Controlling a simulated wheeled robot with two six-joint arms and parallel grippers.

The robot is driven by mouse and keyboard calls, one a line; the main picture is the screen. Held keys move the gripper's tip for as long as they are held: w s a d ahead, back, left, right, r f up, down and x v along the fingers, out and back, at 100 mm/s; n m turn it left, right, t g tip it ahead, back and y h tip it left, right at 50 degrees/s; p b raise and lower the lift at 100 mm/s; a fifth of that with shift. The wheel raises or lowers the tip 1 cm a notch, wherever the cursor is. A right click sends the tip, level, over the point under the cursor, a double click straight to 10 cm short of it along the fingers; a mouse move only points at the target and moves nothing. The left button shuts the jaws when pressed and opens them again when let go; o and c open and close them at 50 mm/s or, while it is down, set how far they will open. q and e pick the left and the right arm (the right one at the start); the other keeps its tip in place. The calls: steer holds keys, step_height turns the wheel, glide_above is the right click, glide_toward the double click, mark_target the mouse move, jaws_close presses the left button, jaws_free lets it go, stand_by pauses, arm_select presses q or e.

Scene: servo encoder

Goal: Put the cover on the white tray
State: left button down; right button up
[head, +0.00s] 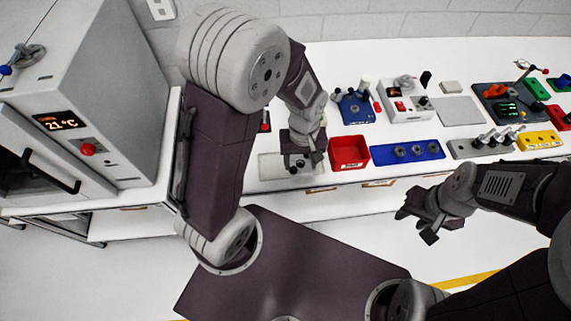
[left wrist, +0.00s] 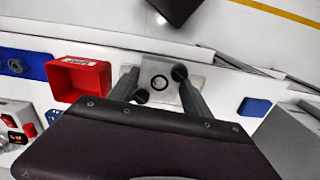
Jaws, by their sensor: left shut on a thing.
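At the front edge of the bench, my left gripper (head: 303,160) reaches down over a pale, flat, tray-sized piece (head: 268,167). The left wrist view shows this pale piece (left wrist: 160,66) with a dark ring (left wrist: 160,83) in its middle. The fingers of my left gripper (left wrist: 160,90) stand on both sides of the ring, with dark round ends near them. The gripper is shut on what I take to be the cover. I cannot tell the cover from the white tray under it. My right gripper (head: 420,225) is open and empty, in front of the bench.
A red bin (head: 349,153) stands just right of the pale piece, then a blue plate with round parts (head: 403,151). Several fixtures and tools fill the bench further right. A grey oven-like machine (head: 125,90) stands at left. A blue piece (left wrist: 254,107) shows in the left wrist view.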

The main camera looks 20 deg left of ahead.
arm_select(q)
steer(key=w+a+f, duration=0.1)
steer(key=a+f, duration=0.1)
steer(key=a, duration=0.1)
steer(key=w+a+f, duration=0.1)
steer(key=a+f, duration=0.1)
steer(key=a, duration=0.1)
steer(key=w+a+f+p, duration=0.1)
steer(key=a+f, duration=0.1)
steer(key=a, duration=0.2)
steer(key=shift+f, duration=0.15)
steer(key=shift+s, duration=0.1)
steer(key=f, duration=0.3)
steer(key=shift+s+d+f, duration=0.1)
steer(key=shift+d+f, duration=0.1)
steer(key=shift+f, duration=0.1)
steer(key=shift+a+f, duration=0.1)
steer(key=shift+f, duration=0.2)
steer(key=shift+c, duration=2.3)
jaws_free()
